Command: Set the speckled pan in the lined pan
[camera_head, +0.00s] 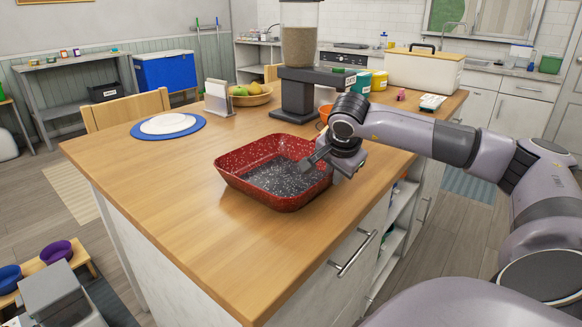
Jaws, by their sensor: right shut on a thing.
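A red pan with pale specks (235,177) is at the front right part of the wooden counter top. Its inner floor is dark grey with white specks. I cannot tell whether the grey is a coating, a lining or a second pan inside. My right gripper (318,163) is shut on the pan's right rim, reaching in from the right and hiding part of that side. I cannot tell whether the pan touches the counter. No separate lined pan can be made out. My left gripper is not in view.
The wooden counter (150,215) is bare left of and in front of the pan. Behind the pan stand a dark dispenser (297,95), an orange bowl (325,113), a fruit basket (250,96) and a napkin holder (217,100). A white plate (167,123) lies at the far left.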

